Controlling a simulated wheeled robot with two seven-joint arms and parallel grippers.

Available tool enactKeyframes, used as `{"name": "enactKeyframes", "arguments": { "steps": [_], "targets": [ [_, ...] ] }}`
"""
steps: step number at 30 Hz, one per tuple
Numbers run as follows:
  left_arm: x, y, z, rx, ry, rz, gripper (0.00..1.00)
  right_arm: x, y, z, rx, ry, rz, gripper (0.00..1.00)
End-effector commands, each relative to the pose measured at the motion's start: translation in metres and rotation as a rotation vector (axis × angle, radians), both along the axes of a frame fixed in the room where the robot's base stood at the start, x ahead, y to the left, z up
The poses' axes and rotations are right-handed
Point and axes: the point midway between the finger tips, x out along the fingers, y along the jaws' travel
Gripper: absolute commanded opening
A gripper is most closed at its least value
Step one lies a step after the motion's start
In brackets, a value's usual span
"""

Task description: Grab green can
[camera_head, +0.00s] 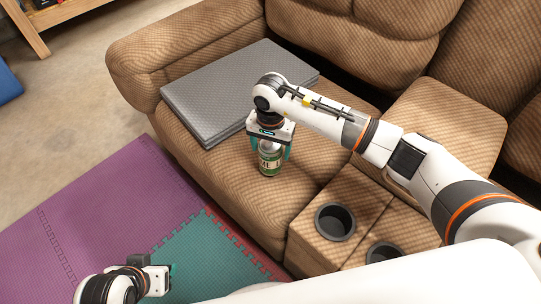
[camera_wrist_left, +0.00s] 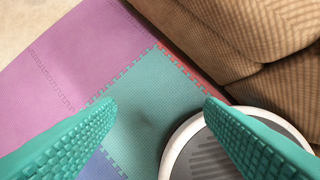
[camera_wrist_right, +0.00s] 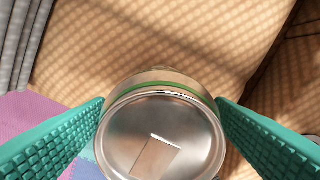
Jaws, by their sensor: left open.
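The green can (camera_head: 269,160), with a green and cream label, stands upright near the front edge of the sofa seat. My right gripper (camera_head: 270,152) points down over it, with one teal finger on each side. In the right wrist view the can's silver lid (camera_wrist_right: 160,140) lies between the fingers, very close to both. I cannot tell whether they press on it. My left gripper (camera_wrist_left: 160,105) is open and empty above the floor mats, far from the can; it also shows low at the left in the head view (camera_head: 172,280).
A grey folded pad (camera_head: 230,85) lies on the brown sofa seat, left of and behind the can. The sofa console right of it has two cup holders (camera_head: 335,221). Purple (camera_head: 100,220) and teal floor mats (camera_head: 215,255) lie in front. A wooden shelf (camera_head: 40,35) stands at far left.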

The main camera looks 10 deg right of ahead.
Motion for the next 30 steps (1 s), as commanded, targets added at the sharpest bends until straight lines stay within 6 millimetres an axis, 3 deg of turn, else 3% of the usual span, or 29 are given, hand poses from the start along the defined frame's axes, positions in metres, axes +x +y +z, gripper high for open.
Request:
{"name": "enactKeyframes", "arguments": {
  "steps": [1,9,17,22,30],
  "targets": [
    [0.000,0.000,0.000,0.000,0.000,0.000,0.62,0.000,0.000,0.000,0.000,0.000,0.000,0.67],
    [0.000,0.000,0.000,0.000,0.000,0.001,0.62,0.000,0.000,0.001,0.001,-0.002,0.000,0.25],
    [-0.001,0.000,0.001,0.001,0.004,0.001,0.62,0.001,0.000,0.006,0.001,-0.003,0.001,0.25],
    [-0.021,0.005,0.000,0.019,0.108,0.010,0.62,0.002,0.000,0.032,0.001,-0.006,0.001,0.25],
    [-0.020,0.005,0.009,0.018,0.099,0.009,0.62,0.001,0.000,0.084,0.000,-0.005,0.002,0.25]
  ]
}}
